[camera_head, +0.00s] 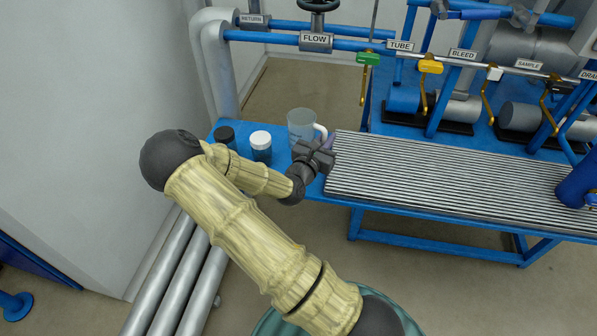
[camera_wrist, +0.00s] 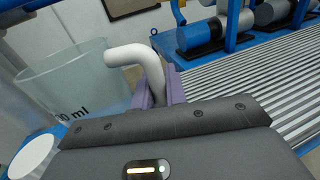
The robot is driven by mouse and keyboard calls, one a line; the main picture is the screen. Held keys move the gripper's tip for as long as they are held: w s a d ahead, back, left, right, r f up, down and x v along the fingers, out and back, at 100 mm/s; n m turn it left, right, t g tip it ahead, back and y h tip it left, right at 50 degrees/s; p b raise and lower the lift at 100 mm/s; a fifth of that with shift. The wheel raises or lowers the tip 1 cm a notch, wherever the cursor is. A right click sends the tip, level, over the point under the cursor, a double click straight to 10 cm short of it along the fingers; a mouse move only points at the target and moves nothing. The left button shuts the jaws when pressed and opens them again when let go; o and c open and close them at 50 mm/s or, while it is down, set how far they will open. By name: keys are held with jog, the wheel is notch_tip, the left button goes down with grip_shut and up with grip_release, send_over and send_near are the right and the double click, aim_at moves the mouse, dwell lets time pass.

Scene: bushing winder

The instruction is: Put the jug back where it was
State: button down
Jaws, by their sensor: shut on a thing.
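The jug (camera_head: 301,124) is a clear, greyish vessel with a white handle. It is at the back of the blue table's left end, behind my gripper. The wrist view shows the jug (camera_wrist: 72,82) up close, with "ml" printing on its side and its white handle (camera_wrist: 135,57) curving down between my purple fingers. My gripper (camera_head: 323,142) is shut on the handle; its fingers also show in the wrist view (camera_wrist: 160,92). The jug looks about upright. Whether its base touches the table is hidden by my gripper and arm.
A white-capped jar (camera_head: 261,145) and a black-capped jar (camera_head: 225,136) stand left of the jug. A ribbed metal rack (camera_head: 440,178) fills the table to the right. Pipes with labelled valves, such as the green TUBE handle (camera_head: 368,58), run behind. A grey wall is on the left.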

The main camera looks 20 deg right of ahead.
jog(key=shift+d, duration=0.1)
jog(key=shift+f+b, duration=0.85)
jog(key=shift+f, duration=2.25)
jog(key=shift+f+b, duration=0.7)
jog(key=shift+f, duration=1.2)
jog(key=c, duration=1.4)
grip_release()
jog(key=shift+f, duration=0.1)
jog(key=shift+c, duration=0.2)
